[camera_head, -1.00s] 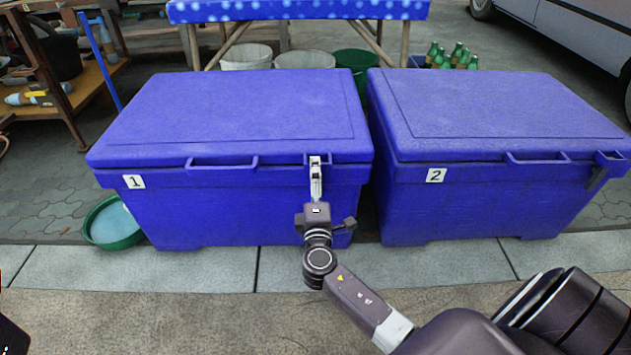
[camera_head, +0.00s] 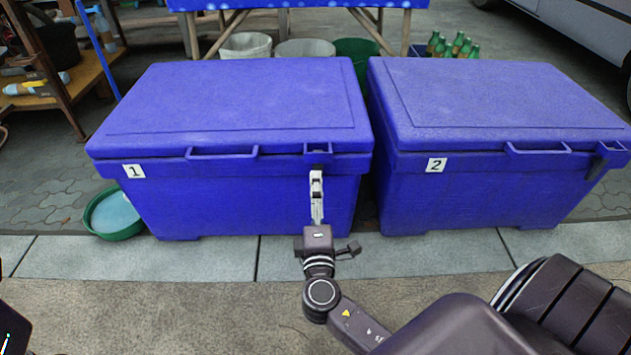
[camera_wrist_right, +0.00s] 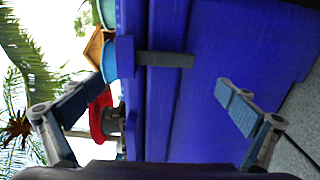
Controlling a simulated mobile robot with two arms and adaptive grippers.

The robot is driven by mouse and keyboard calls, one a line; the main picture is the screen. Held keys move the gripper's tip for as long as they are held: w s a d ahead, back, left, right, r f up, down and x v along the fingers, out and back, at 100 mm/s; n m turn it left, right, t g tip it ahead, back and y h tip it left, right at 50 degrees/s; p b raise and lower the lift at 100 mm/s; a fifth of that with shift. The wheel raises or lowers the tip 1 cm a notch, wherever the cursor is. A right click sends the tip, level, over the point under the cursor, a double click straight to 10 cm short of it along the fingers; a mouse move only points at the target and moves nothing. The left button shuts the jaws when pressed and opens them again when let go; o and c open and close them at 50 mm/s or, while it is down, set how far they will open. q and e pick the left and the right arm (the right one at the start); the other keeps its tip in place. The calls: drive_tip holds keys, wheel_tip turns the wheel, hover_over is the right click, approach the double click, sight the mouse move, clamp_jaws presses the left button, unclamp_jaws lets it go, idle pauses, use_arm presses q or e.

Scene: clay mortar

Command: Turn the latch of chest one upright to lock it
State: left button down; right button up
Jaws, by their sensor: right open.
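Chest one (camera_head: 240,105) is the blue lidded chest on the left with a "1" label; its lid is down. Its dark grey latch (camera_wrist_right: 165,59) shows in the right wrist view as a short bar across the lid seam, square to the lid edge, so it looks upright. In the head view only a dark bit of the latch (camera_head: 318,166) shows under the lid's right-hand loop. My right gripper (camera_head: 316,180) is in front of the chest just below the latch. In the right wrist view its fingers (camera_wrist_right: 157,98) are wide apart and empty. My left gripper is out of view.
Chest two (camera_head: 490,100) stands close on the right, with a narrow gap between. A green basin (camera_head: 113,214) lies left of chest one. Buckets (camera_head: 305,48) and green bottles (camera_head: 452,47) stand behind. The paving (camera_head: 220,320) in front is clear apart from my arm.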

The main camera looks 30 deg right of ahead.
drive_tip(key=v, duration=0.2)
drive_tip(key=shift+s+a, duration=0.2)
drive_tip(key=shift+s, duration=0.1)
